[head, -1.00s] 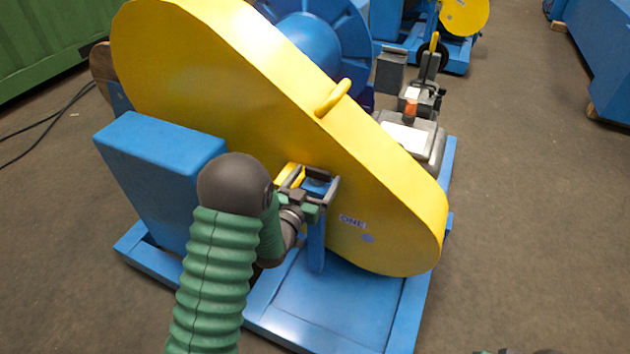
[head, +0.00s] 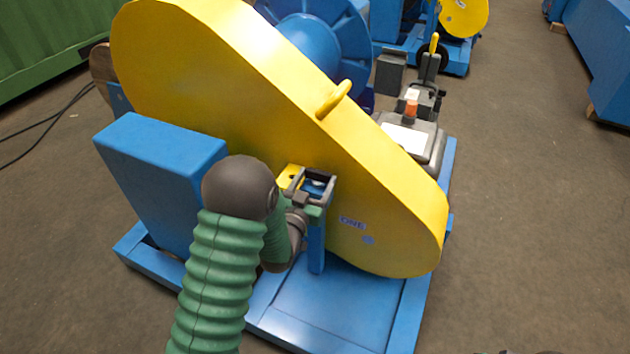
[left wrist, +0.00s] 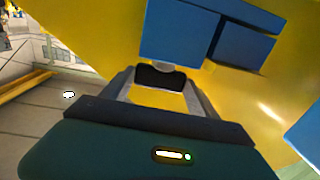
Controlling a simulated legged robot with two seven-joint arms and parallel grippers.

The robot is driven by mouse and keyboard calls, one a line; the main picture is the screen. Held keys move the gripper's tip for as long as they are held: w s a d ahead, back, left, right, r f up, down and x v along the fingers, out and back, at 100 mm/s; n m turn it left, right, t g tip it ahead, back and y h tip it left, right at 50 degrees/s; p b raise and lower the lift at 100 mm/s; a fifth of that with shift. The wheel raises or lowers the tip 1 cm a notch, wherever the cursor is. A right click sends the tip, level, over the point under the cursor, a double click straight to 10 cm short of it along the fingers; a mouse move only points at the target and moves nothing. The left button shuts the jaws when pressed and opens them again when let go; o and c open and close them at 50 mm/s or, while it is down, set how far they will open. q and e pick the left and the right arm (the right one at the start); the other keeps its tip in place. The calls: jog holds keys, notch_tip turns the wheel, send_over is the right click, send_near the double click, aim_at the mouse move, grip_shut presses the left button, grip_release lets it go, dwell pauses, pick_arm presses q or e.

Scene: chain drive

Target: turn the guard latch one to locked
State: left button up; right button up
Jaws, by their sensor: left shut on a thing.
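The yellow chain guard (head: 250,100) bears the label ONE (head: 352,223). My left gripper (head: 318,184) is at the guard's near face, up and left of that label, beside a blue upright post (head: 316,245). It is shut on the guard latch, which is mostly hidden by the fingers. A small yellow plate (head: 289,176) shows just left of the fingers. In the left wrist view the gripper (left wrist: 160,85) has a dark pad and yellow between its fingers, close below a blue block (left wrist: 185,35). I cannot read the latch's exact angle.
A blue box (head: 160,160) stands left of my arm on the blue base frame (head: 335,300). A yellow handle (head: 334,98) sticks up from the guard. A grey control unit (head: 415,138) stands behind it.

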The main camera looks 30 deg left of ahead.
pick_arm(q)
jog(key=n+y, duration=0.1)
jog(key=y, duration=0.1)
jog(key=d+n+g+y, duration=0.1)
jog(key=n+y, duration=0.1)
jog(key=y, duration=0.1)
jog(key=shift+w+n, duration=0.15)
jog(key=shift+n, duration=0.15)
jog(key=shift+w+d+n+g+y+p, duration=0.15)
jog(key=shift+n+g+y+p, duration=0.2)
jog(key=shift+n+g+y, duration=1)
jog(key=shift+w+d+n+g+y+p, duration=0.15)
jog(key=shift+n+g+y+p, duration=0.15)
jog(key=shift+n+g+y, duration=1)
jog(key=shift+m+y, duration=0.25)
jog(key=shift+y, duration=0.3)
jog(key=o, duration=1.4)
jog(key=shift+c, duration=0.2)
jog(key=shift+s+d, duration=0.1)
jog(key=shift+s+d, duration=0.2)
jog(key=shift+d, duration=0.1)
jog(key=p+v, duration=0.4)
jog(key=v, duration=1.2)
jog(key=shift+a+f, duration=0.15)
jog(key=shift+f, duration=0.05)
